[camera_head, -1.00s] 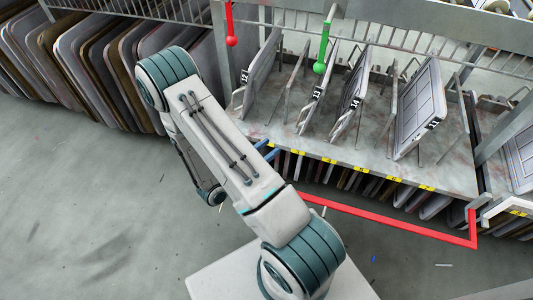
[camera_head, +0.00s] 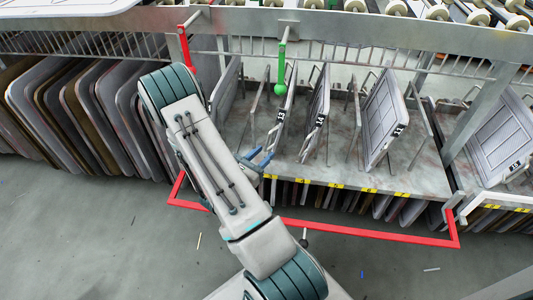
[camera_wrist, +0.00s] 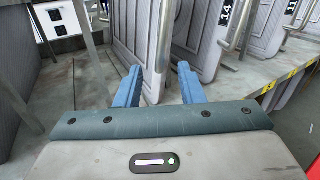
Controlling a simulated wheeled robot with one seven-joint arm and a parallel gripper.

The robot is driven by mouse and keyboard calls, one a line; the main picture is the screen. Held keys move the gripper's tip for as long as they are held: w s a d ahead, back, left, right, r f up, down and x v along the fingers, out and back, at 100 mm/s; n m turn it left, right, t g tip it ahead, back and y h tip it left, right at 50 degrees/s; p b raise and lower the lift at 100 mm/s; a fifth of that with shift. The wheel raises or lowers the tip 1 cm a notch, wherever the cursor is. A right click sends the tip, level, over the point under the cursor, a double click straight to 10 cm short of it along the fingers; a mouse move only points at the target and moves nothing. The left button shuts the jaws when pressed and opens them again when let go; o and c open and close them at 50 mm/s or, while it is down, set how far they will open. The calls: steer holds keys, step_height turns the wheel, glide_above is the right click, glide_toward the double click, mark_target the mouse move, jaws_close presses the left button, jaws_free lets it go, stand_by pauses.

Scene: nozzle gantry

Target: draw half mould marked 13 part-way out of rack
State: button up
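The half mould marked 13 (camera_head: 271,136) stands on edge in the rack, its black number tag facing the front. In the wrist view, a grey panel with a vertical bar handle (camera_wrist: 163,45), apparently this mould, stands just beyond my fingers; its number does not show there. My gripper (camera_wrist: 160,86) is open, with blue fingers apart and the bar lined up between them. I cannot tell whether the bar is inside the finger gap. In the head view, my gripper (camera_head: 257,160) is at the rack's front edge, partly behind my arm.
Half mould 14 (camera_head: 318,110) stands close right of 13, and mould 11 (camera_head: 382,120) is further right. Thin metal divider posts stand between them. A red rail (camera_head: 350,232) runs in front of the rack. A green-tipped rod (camera_head: 280,75) hangs above. Open floor lies in front.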

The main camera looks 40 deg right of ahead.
steer(key=shift+x, duration=1.45)
jaws_close()
stand_by(0.4)
